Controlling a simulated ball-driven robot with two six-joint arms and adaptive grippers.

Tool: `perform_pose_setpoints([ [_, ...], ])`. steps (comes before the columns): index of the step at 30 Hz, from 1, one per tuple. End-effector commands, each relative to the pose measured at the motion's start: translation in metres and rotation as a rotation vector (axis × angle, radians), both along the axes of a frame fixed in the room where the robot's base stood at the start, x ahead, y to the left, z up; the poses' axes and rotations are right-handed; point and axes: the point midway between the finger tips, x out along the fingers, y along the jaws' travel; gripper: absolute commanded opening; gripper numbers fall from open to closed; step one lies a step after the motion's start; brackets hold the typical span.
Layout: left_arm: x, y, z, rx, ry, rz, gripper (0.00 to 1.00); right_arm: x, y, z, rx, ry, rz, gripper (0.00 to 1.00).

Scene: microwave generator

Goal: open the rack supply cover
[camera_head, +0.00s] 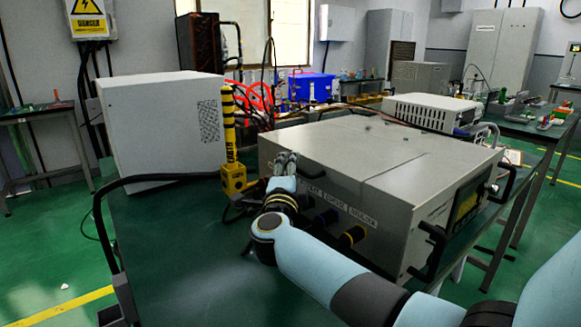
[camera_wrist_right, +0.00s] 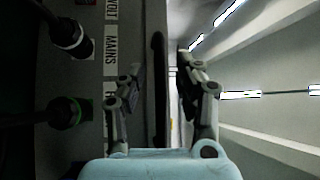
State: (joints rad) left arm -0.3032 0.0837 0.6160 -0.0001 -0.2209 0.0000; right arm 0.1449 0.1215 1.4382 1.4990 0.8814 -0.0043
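The rack supply is a large grey box (camera_head: 330,215) on the green bench, with a labelled side facing me and a screen on its right face. Its flat top cover (camera_head: 360,145) looks closed. My right gripper (camera_head: 285,160) is at the box's left corner, at about the height of the cover's edge. In the right wrist view, its two fingers (camera_wrist_right: 160,90) are spread apart, one on each side of a black bar (camera_wrist_right: 158,75) that looks like a handle. I cannot tell whether either finger touches it. My left gripper is not in view.
A yellow and black striped post (camera_head: 228,135) stands close to my right gripper, with a white cabinet (camera_head: 165,125) behind it. Black plugs (camera_wrist_right: 65,112) stick out of the labelled side. A white instrument (camera_head: 430,112) is behind the box. The bench's front left (camera_head: 180,260) is clear.

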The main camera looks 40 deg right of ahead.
Motion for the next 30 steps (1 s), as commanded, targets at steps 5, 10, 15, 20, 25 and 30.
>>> perform_pose_setpoints([
  [5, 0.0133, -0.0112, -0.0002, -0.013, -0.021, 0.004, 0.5, 0.0046, -0.0058, 0.0012, 0.0, 0.0, 0.0, 0.34],
  [10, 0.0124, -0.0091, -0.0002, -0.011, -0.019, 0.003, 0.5, 0.0046, -0.0057, 0.0011, 0.0, 0.0, 0.0, 0.34],
  [15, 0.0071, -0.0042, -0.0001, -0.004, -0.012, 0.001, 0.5, 0.0044, -0.0055, 0.0012, 0.0, 0.0, 0.0, 0.16],
  [20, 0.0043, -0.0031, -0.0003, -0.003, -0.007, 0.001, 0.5, 0.0043, -0.0055, 0.0009, 0.0, 0.0, 0.0, 0.0],
  [25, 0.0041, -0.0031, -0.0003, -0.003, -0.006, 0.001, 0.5, 0.004, -0.0054, 0.0002, 0.0, 0.001, 0.0, 0.0],
  [30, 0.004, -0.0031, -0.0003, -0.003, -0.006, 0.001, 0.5, 0.0038, -0.0053, -0.0005, 0.0, 0.003, -0.001, 0.0],
])
